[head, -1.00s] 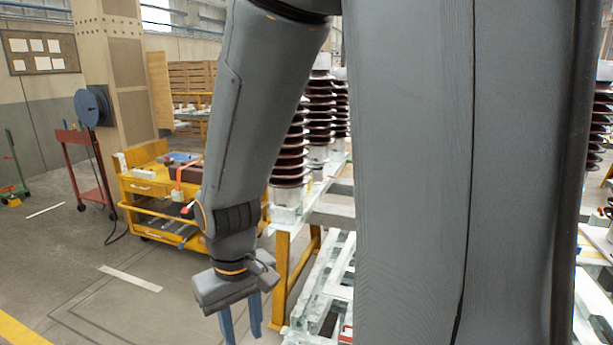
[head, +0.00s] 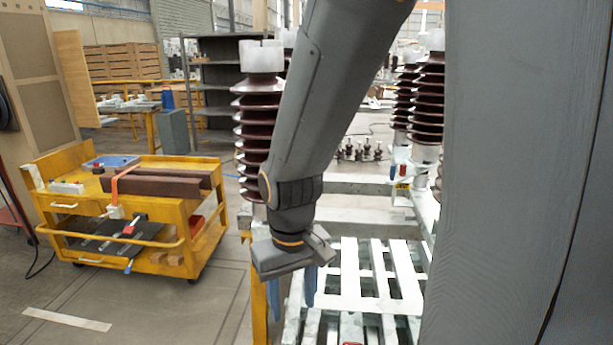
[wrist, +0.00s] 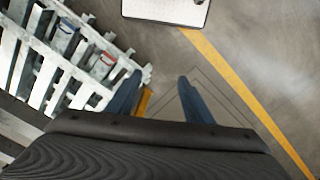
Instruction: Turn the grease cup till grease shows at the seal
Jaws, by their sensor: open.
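My gripper (head: 291,290) hangs at the end of my arm in the head view, pointing down with two blue fingers apart and nothing between them. In the wrist view my gripper (wrist: 160,100) shows the same two fingers spread over the bare grey floor. In the head view it hangs in front of a white slatted frame (head: 378,275). I cannot make out a grease cup or a seal in either view.
A yellow cart (head: 190,225) with brown blocks (head: 160,182) stands at the left. Brown ribbed insulators (head: 257,125) stand behind my arm and at the right. Grey shelving (head: 215,80) is at the back.

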